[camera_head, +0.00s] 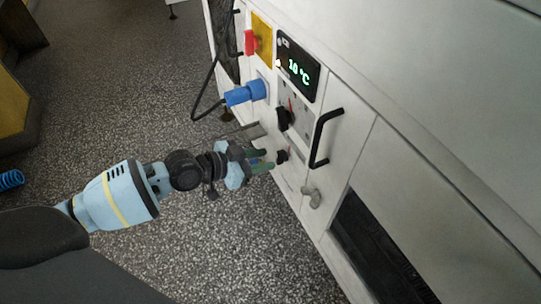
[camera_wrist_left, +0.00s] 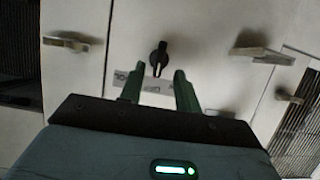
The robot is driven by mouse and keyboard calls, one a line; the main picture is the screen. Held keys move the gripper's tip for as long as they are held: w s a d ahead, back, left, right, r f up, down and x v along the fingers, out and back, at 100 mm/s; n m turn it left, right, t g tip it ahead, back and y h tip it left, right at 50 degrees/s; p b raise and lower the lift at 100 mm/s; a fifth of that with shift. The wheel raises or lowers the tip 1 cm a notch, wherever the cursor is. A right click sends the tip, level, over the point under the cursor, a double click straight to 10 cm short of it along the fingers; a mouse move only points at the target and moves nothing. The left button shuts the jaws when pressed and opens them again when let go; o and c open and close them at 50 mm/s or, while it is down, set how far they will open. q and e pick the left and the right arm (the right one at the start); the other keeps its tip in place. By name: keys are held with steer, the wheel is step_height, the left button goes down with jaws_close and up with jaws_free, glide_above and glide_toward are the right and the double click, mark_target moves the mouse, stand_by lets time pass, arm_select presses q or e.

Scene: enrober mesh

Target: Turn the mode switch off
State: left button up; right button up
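Two black rotary knobs show on the white panel in the head view: an upper one (camera_head: 284,117) with a red mark above it, and a lower one (camera_head: 282,156). I cannot read which is labelled the mode switch. My left gripper (camera_head: 265,160) is just in front of the lower knob. In the left wrist view a black knob (camera_wrist_left: 158,58) with a white pointer line stands beyond the fingertips, seemingly apart from them. There the left gripper (camera_wrist_left: 157,82) is open and empty, with a partly hidden label below the knob. My right gripper is not in view.
Above are a lit temperature display (camera_head: 298,66), a red switch on yellow (camera_head: 252,42) and a blue plug (camera_head: 245,92) with a black cable. A black handle (camera_head: 326,138) and a grey latch (camera_head: 312,197) stick out nearby. The speckled floor (camera_head: 120,100) left of the machine is mostly clear.

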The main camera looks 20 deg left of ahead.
arm_select(q)
steer(key=v, duration=0.3)
steer(key=shift+s+a+r+p, duration=0.1)
steer(key=shift+s+a+p, duration=0.1)
steer(key=shift+s+p, duration=0.15)
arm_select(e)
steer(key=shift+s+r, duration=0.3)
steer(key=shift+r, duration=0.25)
arm_select(q)
steer(key=shift+w, duration=0.1)
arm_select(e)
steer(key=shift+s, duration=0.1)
